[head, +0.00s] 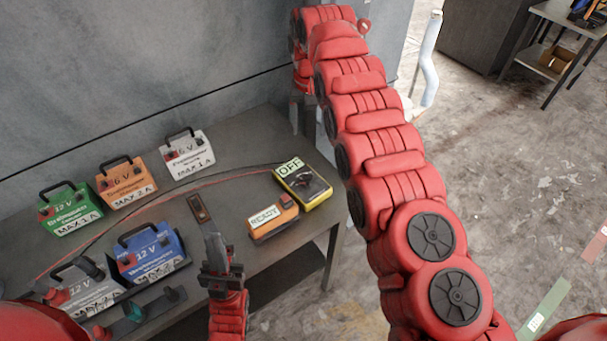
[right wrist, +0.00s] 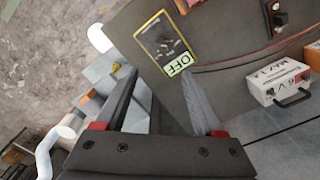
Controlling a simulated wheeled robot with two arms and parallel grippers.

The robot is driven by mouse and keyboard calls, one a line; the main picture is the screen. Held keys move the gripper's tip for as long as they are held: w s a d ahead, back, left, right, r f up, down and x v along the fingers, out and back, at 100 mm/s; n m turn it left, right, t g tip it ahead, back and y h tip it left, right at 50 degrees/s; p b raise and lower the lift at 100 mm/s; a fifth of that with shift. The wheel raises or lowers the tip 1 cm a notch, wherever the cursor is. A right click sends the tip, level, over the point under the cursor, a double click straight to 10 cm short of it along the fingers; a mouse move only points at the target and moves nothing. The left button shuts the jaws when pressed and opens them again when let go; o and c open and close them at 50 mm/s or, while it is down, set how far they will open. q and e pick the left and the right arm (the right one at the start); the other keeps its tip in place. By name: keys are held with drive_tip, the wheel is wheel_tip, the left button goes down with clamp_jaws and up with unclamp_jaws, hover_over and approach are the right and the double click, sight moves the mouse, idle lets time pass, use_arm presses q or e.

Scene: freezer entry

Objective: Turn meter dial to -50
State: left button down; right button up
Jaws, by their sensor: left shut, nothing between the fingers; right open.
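The meter (head: 316,193) is a yellow-and-black box near the right end of the table. Its display reads OFF, and its dark dial (head: 311,181) is on its face. It shows rotated in the right wrist view (right wrist: 156,36), beyond the fingertips. My right gripper (head: 303,112) hangs behind the meter, near the wall, partly hidden by its own arm. It is open and empty in the right wrist view (right wrist: 158,78), apart from the meter. My left gripper (head: 216,250) is shut and empty at the table's front edge, left of the meter.
An orange box (head: 272,222) reading READY sits beside the meter. A small dark switch (head: 199,208) lies left of it. Green (head: 70,209), orange (head: 126,182), white (head: 189,155) and blue (head: 150,254) batteries stand at left. The wall closes the back. Cables cross the tabletop.

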drive_tip(key=b, duration=0.6)
hover_over(308, 173)
wheel_tip(308, 173, down, 7)
drive_tip(key=f+p, duration=0.1)
drive_tip(key=f, duration=0.1)
drive_tip(key=f+p, duration=0.3)
drive_tip(key=f, duration=0.2)
drive_tip(key=shift+s+f+p, duration=0.1)
drive_tip(key=shift+s+p, duration=0.15)
drive_tip(key=shift+p, duration=0.1)
drive_tip(key=f+b, duration=0.2)
drive_tip(key=f, duration=0.1)
drive_tip(key=shift+w+f, duration=0.15)
drive_tip(key=shift+w, duration=0.05)
drive_tip(key=shift+c, duration=0.7)
clamp_jaws()
